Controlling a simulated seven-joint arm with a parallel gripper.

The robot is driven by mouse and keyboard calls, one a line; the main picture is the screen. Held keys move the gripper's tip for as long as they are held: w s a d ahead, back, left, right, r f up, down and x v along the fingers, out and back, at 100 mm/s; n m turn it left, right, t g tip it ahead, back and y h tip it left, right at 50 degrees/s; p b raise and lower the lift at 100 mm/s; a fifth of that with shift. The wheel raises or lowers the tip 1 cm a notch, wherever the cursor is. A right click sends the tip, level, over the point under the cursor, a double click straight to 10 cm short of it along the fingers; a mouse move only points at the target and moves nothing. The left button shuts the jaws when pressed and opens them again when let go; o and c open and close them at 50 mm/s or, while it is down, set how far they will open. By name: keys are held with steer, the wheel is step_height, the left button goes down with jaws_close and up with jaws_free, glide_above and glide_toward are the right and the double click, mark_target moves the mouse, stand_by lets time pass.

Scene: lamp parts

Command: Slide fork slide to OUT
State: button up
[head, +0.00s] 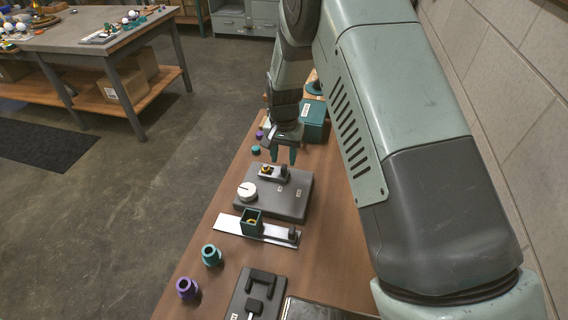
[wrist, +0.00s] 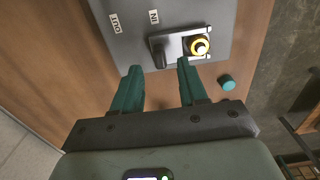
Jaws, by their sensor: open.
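The grey base block (head: 305,203) lies on the wooden bench; its edge side also shows in the wrist view (wrist: 85,14). On it is the fork slide, a light metal plate (wrist: 177,46) with an upright dark handle (wrist: 157,52) and a yellow-ringed black post (wrist: 199,45) at its other end. The handle lines up with the IN label (wrist: 153,16); the OUT label (wrist: 115,22) is to the left of it. My gripper (wrist: 159,67) is open and empty, its fingertips either side of the handle's line but short of it. In the head view my gripper (head: 283,158) is just behind the slide.
A white dial (head: 247,190) sits on the block's left side. A teal cap (wrist: 227,82) is beside the block. Teal (head: 211,255) and purple (head: 187,287) parts stand nearer. A teal box (head: 314,118) stands behind.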

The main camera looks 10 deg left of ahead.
mark_target(284, 166)
steer(key=shift+f, duration=1.95)
jaws_close()
